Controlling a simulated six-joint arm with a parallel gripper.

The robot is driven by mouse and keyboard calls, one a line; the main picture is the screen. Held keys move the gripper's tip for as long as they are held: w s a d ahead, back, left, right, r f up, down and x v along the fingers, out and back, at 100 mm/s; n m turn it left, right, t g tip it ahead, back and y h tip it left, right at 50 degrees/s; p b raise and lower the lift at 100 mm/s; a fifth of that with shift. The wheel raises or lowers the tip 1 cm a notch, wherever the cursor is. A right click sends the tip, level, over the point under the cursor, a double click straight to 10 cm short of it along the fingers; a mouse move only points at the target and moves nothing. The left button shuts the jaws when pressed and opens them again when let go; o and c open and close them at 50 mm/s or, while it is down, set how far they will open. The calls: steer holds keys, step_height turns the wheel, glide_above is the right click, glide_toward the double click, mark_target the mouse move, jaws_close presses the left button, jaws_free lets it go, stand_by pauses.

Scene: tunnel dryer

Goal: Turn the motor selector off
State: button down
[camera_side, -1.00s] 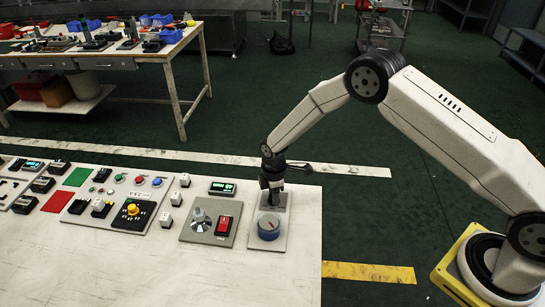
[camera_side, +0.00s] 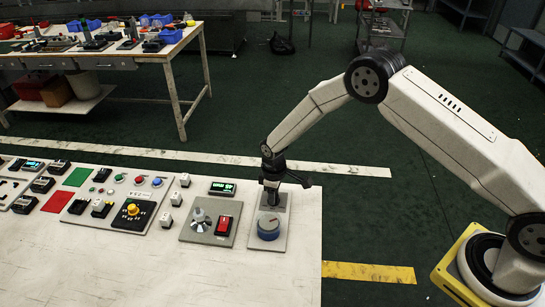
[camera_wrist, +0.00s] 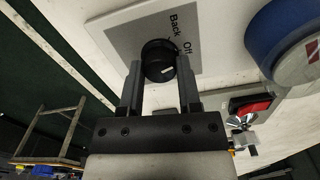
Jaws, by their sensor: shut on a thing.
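The motor selector is a black round knob (camera_wrist: 157,52) on a pale plate (camera_wrist: 120,32) in the wrist view. The words "Back" and "Off" are printed beside it, to its upper right and right. A short white mark shows low on the knob's face. My gripper (camera_wrist: 160,68) has one finger on each side of the knob and is shut on it. In the side view my gripper (camera_side: 271,192) points down at the far part of the rightmost plate (camera_side: 281,212); the knob is hidden there.
A blue dial (camera_side: 268,227) sits close in front on the same plate. To the left are a red rocker switch (camera_side: 224,226), a silver knob (camera_side: 200,218) and a green-lit display (camera_side: 222,188). The panel's near surface is clear.

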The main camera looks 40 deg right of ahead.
steer(key=shift+m, duration=1.7)
steer(key=shift+c, duration=1.4)
jaws_free()
steer(key=shift+r, duration=0.1)
steer(key=shift+r, duration=3.8)
steer(key=shift+r, duration=0.1)
